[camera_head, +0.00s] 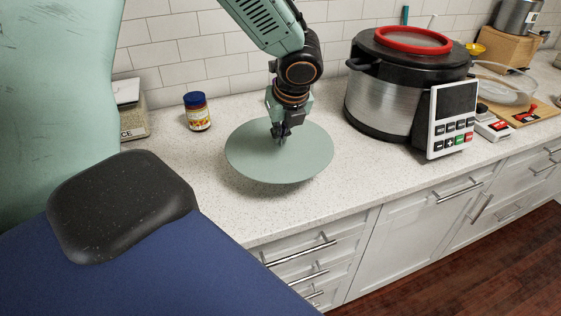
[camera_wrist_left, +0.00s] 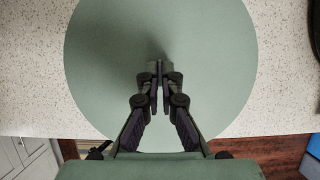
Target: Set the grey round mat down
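The grey round mat (camera_head: 300,165) is a flat grey-green disc over the counter by its front edge. It looks level and a little above the counter, with a shadow below its near left rim. My left gripper (camera_head: 281,136) comes down from above onto the middle of the mat. In the left wrist view, its fingers (camera_wrist_left: 159,75) are close together at the centre of the mat (camera_wrist_left: 100,65). They look shut on it, though the exact grip point is hidden by the fingertips. My right gripper is not in view.
A blue-lidded jar (camera_head: 198,112) stands left of the mat. A large cooker (camera_head: 385,95) with a keypad panel (camera_head: 451,118) stands to its right. A scale-like box (camera_head: 131,110) is at the left. Bare counter (camera_head: 225,205) shows around the mat, with drawers below.

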